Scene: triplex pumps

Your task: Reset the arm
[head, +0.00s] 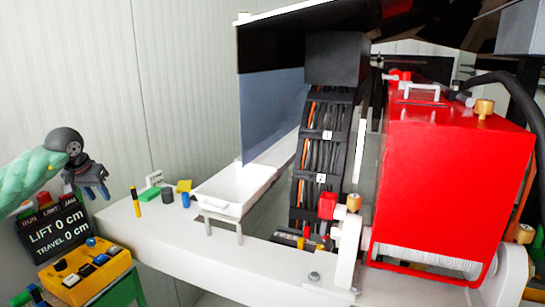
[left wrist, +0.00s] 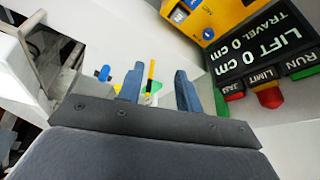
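My left arm (head: 28,178), pale green with a dark grey wrist, comes in from the left in the head view. Its left gripper (head: 97,194) hangs in the air above and beside the left end of the white bench. In the left wrist view the two blue-grey fingers (left wrist: 157,84) stand apart with nothing held between them. My right arm and right gripper do not show in either view.
A black display (head: 55,226) reads LIFT 0 cm, TRAVEL 0 cm. A yellow control box (head: 88,273) stands below it. The white bench (head: 150,225) carries small coloured items and a white tray (head: 235,187). A large red machine (head: 450,170) fills the right.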

